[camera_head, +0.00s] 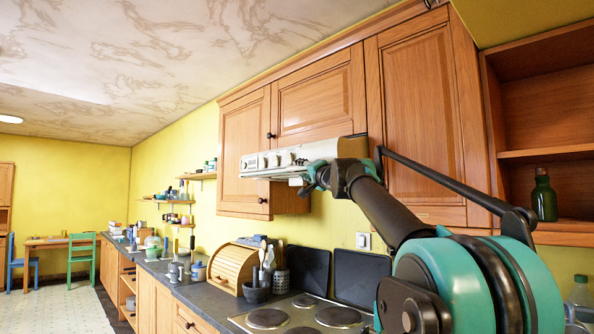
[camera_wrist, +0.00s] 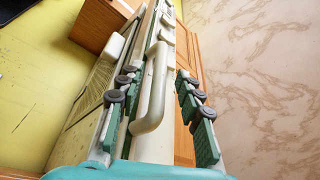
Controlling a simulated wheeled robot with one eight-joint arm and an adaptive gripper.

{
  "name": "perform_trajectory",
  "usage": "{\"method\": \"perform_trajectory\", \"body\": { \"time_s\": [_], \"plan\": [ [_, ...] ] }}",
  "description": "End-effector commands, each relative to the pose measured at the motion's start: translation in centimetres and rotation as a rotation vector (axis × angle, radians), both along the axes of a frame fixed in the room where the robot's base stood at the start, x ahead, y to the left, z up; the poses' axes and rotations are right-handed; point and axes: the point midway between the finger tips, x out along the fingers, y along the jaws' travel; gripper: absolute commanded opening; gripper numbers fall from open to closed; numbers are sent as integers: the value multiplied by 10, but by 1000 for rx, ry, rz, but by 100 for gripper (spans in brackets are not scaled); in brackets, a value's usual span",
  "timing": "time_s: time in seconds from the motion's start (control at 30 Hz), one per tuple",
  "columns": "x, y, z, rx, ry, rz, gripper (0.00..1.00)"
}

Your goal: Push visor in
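The visor (camera_head: 275,162) is the pale front of the range hood with dark knobs, sticking out below the wooden wall cabinets in the head view. In the wrist view, the hood's pale front edge (camera_wrist: 168,22) runs up the picture, with a pale curved handle (camera_wrist: 152,90) on it. My gripper (camera_head: 312,178) is at the hood's lower front, near its right end. In the wrist view my gripper (camera_wrist: 157,85) is open, with one teal finger on each side of the handle. I cannot tell whether the fingers touch it.
Wooden cabinets (camera_head: 318,95) hang above and beside the hood. Below are a hob (camera_head: 300,316) and a counter with a bread box (camera_head: 232,268) and a utensil pot (camera_head: 256,290). A green bottle (camera_head: 544,198) stands on the open shelf at right.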

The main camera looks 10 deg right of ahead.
Motion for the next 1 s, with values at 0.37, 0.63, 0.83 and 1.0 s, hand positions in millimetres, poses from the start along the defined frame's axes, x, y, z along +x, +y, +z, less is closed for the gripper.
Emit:
{"method": "perform_trajectory", "body": {
  "time_s": [0.37,0.63,0.83,1.0],
  "plan": [
    [39,12,8,0,0,0,36],
    [41,13,9,0,0,0,36],
    [41,13,9,0,0,0,21],
    [41,13,9,0,1,-1,0]
  ]
}}
